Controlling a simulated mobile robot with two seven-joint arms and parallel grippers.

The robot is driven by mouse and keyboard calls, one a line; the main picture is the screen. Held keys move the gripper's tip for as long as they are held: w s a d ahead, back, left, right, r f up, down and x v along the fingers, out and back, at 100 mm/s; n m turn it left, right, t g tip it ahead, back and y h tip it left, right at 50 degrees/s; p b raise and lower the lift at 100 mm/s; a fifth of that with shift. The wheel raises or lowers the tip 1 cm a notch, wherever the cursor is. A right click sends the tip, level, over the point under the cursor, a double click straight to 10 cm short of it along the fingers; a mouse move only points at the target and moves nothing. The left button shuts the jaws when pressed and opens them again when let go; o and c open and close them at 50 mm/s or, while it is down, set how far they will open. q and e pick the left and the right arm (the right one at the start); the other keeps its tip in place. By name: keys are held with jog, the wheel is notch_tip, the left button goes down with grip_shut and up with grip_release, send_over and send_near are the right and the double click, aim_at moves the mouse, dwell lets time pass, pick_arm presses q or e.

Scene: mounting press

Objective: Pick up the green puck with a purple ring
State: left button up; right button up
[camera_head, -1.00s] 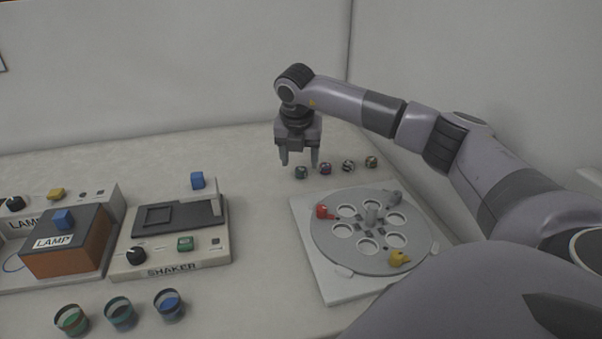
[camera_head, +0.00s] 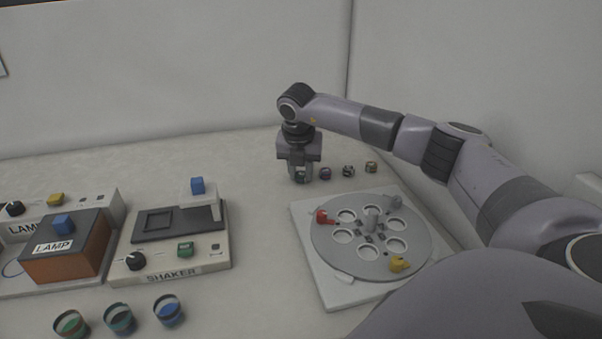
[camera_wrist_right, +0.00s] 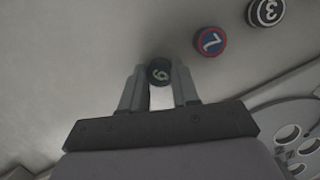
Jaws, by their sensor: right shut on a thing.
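My right gripper (camera_head: 301,175) points down at the left end of a row of small pucks at the back of the table. Its fingers are shut on the leftmost puck, a dark green one (camera_wrist_right: 159,72), which sits between the fingertips in the right wrist view. A pale digit, 6 or 9, shows on its top. Its ring colour is too dark to tell. In the head view the fingers partly hide this puck. I cannot tell whether it still touches the table. My left gripper is not in view.
A red and blue puck (camera_head: 325,173) marked 7 is close on the right, then a black and white one (camera_head: 348,171) and another puck (camera_head: 371,167). A round plate with holes (camera_head: 326,246) is in front. A shaker (camera_head: 216,256), a lamp unit (camera_head: 88,262) and several cups stand left.

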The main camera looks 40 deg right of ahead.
aim_at(301, 174)
notch_tip(301, 174, up, 20)
jog(key=p, duration=0.1)
dwell(0.4)
